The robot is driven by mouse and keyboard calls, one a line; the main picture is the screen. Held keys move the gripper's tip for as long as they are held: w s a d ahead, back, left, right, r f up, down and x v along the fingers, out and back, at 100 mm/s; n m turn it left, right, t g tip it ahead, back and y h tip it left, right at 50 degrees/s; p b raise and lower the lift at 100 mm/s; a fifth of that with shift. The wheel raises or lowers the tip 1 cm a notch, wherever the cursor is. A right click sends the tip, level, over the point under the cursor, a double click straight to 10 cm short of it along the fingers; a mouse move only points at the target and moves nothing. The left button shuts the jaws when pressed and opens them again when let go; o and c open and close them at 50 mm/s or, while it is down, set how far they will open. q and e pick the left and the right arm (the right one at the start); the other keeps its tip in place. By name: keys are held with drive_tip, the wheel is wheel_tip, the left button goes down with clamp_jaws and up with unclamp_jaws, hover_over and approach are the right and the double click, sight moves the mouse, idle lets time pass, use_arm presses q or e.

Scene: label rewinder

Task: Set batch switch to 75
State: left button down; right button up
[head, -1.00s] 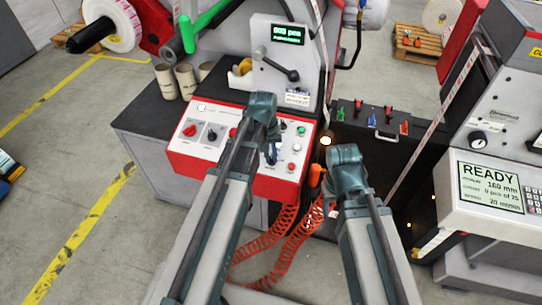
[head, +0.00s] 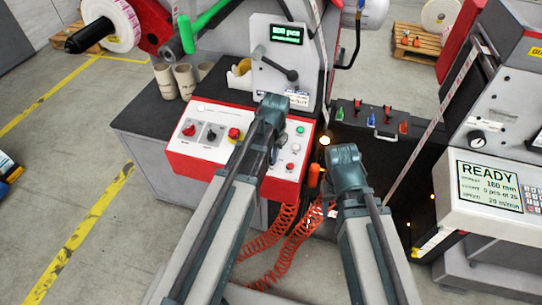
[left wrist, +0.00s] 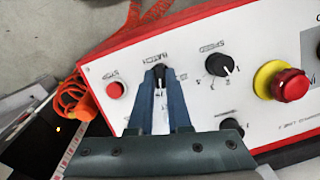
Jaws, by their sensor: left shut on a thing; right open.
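The red-rimmed control panel (head: 185,155) sits on the front of the rewinder. In the left wrist view the batch switch (left wrist: 158,73) is a small black knob under an upside-down BATCH label. My left gripper (left wrist: 160,76) has its two fingers around this knob, shut on it. The scale marks by the knob are mostly hidden by the fingers, and I cannot read its setting. In the head view my left gripper (head: 273,156) reaches down onto the panel's right part, its tips partly hidden by the wrist. My right gripper (head: 345,158) is open, right of the panel.
Beside the batch switch are a speed knob (left wrist: 218,65), a red stop button (left wrist: 115,90) and a red emergency button (left wrist: 290,86). The screen (head: 488,185) on the right reads READY; its smaller text is hard to read. Coiled orange hose (head: 270,235) hangs below the panel.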

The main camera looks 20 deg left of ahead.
use_arm(q)
drive_tip(key=shift+m, duration=0.5)
drive_tip(key=c, duration=0.9)
unclamp_jaws()
drive_tip(key=shift+o, duration=0.2)
wheel_tip(320, 180, up, 14)
drive_tip(key=d+p, duration=0.1)
drive_tip(key=p, duration=1.2)
drive_tip(key=shift+s+f+p, duration=0.15)
drive_tip(key=shift+s+p, duration=0.05)
drive_tip(key=shift+p, duration=0.2)
drive_tip(key=shift+d, duration=0.1)
